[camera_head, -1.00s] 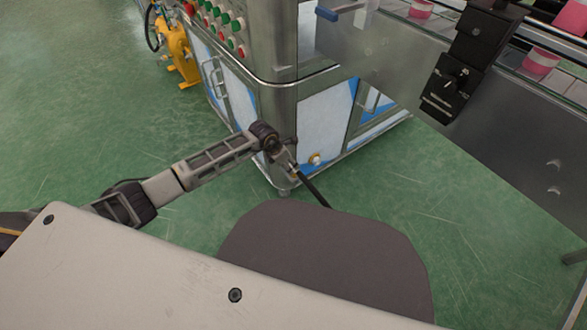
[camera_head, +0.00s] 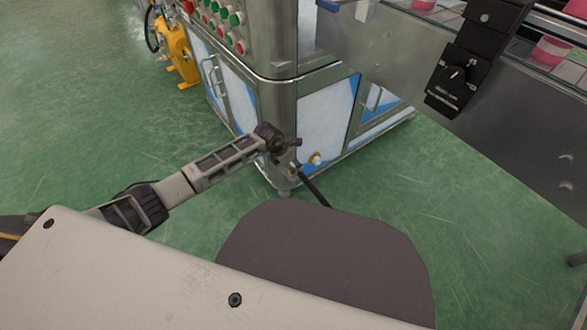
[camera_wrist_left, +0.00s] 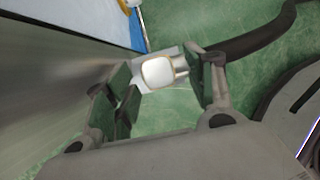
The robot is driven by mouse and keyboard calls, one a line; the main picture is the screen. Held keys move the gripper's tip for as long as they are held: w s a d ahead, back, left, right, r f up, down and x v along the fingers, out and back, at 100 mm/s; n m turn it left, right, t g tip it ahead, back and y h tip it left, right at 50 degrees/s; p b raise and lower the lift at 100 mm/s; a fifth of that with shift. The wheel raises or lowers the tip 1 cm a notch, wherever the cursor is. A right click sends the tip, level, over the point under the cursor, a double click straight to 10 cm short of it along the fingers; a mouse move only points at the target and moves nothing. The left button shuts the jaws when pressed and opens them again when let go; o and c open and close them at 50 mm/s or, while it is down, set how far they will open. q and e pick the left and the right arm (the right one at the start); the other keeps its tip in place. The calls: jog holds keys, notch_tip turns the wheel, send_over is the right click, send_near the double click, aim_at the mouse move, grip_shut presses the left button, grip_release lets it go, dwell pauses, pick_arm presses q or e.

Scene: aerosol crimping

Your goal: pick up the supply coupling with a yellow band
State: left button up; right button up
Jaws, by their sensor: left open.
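The supply coupling (camera_wrist_left: 157,72) shows in the left wrist view as a white rounded end with a yellowish band around its rim and a grey body behind. A dark hose (camera_wrist_left: 255,40) runs from its side to the upper right. My left gripper (camera_wrist_left: 162,80) is open, with one finger on each side of the coupling; I cannot tell whether they touch it. In the head view my left gripper (camera_head: 287,152) is by the cabinet corner, and the dark hose (camera_head: 315,190) hangs just below it. The coupling is hard to make out there. My right gripper is not in view.
A steel cabinet (camera_head: 327,120) with blue-and-white panels stands close to the gripper; a small brass-and-white port (camera_head: 315,158) sits low on it. A conveyor side plate (camera_head: 500,120) with a black bracket (camera_head: 458,75) is at right. Green floor (camera_head: 120,120) is clear at left.

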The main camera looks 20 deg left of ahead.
pick_arm(q)
jog(key=shift+w+d+f+b, duration=0.2)
jog(key=shift+w+f+b, duration=0.1)
jog(key=shift+f, duration=0.35)
jog(key=shift+s, duration=0.1)
grip_shut()
